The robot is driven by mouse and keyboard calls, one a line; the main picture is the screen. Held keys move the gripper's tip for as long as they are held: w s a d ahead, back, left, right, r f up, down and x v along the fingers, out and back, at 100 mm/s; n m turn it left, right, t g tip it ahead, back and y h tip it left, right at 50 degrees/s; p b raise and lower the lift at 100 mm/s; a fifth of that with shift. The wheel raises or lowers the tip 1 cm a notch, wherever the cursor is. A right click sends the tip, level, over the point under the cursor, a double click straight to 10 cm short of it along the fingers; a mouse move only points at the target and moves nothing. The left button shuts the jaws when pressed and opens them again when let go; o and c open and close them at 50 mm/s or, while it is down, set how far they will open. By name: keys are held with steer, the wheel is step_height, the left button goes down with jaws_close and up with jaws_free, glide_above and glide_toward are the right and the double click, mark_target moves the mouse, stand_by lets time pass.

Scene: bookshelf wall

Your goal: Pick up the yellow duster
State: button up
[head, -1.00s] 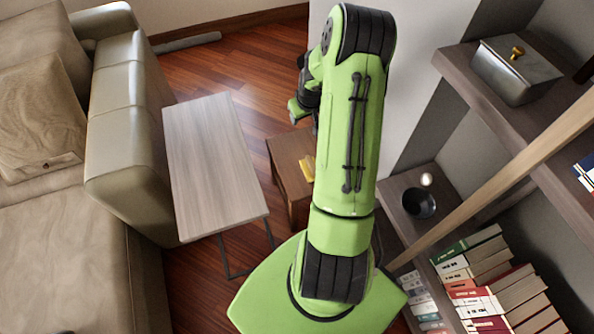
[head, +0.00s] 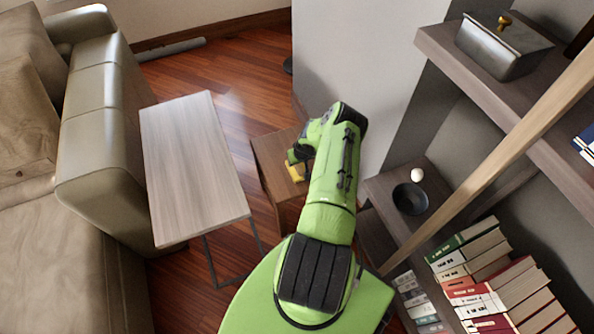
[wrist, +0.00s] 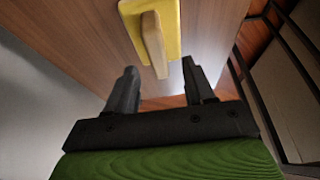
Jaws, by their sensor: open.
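The yellow duster (head: 295,172) lies on top of a small brown wooden side table (head: 272,152), partly hidden by my arm in the head view. In the wrist view the duster (wrist: 152,20) shows as a yellow pad with a paler wooden handle standing off it. My gripper (wrist: 160,75) is open and empty, with its two dark fingers spread. The handle's end shows between the fingertips, and I cannot tell how much gap remains along the depth. In the head view the gripper end is just above the duster.
A pale wooden table (head: 195,165) stands left of the small table, beside a beige sofa (head: 95,130). A shelf on the right holds a dark bowl (head: 410,198), books (head: 490,290) and a metal box (head: 500,45). A slanted wooden post (head: 500,150) crosses before it.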

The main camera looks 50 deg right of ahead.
steer(key=b+x, duration=0.1)
steer(key=x, duration=0.1)
steer(key=b+x, duration=0.1)
steer(key=x, duration=0.1)
steer(key=shift+s+d+f, duration=0.1)
steer(key=shift+f, duration=0.3)
steer(key=shift+f+b, duration=0.15)
steer(key=shift+b, duration=0.15)
steer(key=shift+c, duration=0.3)
jaws_close()
